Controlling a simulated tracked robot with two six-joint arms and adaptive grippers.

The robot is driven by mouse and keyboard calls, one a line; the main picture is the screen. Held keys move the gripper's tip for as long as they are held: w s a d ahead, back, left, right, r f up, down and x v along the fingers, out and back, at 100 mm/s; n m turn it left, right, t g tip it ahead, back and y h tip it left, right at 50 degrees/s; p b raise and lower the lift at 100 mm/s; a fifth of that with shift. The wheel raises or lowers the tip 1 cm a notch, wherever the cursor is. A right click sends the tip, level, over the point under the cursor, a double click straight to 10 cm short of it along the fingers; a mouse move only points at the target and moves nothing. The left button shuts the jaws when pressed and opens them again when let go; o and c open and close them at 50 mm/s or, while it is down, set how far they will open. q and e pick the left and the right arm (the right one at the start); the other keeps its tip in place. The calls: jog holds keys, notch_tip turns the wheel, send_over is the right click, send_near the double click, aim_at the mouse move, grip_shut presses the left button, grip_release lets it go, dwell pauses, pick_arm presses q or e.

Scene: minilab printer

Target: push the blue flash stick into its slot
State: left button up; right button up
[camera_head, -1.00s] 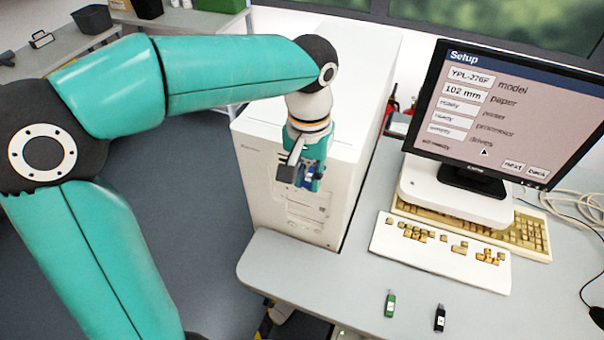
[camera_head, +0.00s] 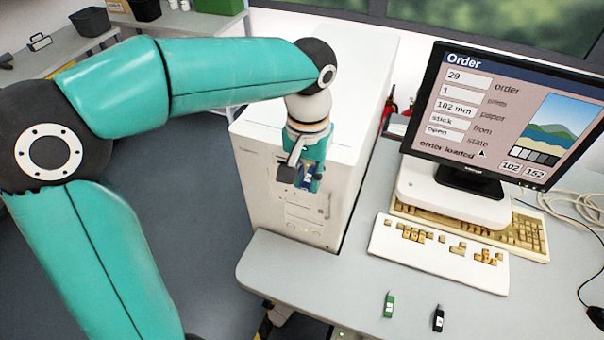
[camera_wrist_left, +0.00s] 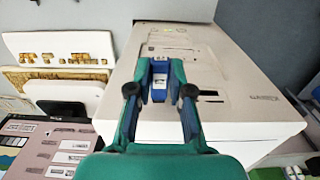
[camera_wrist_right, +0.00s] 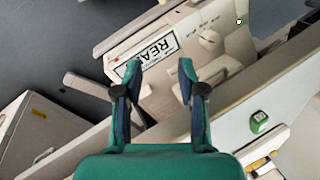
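The blue flash stick (camera_wrist_left: 159,84) is at the front of the white computer tower (camera_head: 262,170), its far end at the tower face. Whether it is fully in the slot I cannot tell; the slot is hidden. My left gripper (camera_head: 306,178) is shut on the stick, with a finger on each side of it in the left wrist view (camera_wrist_left: 160,76). My right gripper (camera_wrist_right: 160,68) is open and empty, and it is out of the head view.
A green stick (camera_head: 389,304) and a black stick (camera_head: 438,318) lie on the desk (camera_head: 300,278). A keyboard (camera_head: 440,252) and a monitor (camera_head: 500,110) stand right of the tower. The right wrist view shows a labelled machine (camera_wrist_right: 150,45) close by.

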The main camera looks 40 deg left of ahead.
pick_arm(q)
jog(key=o, duration=0.9)
jog(key=shift+c, duration=0.2)
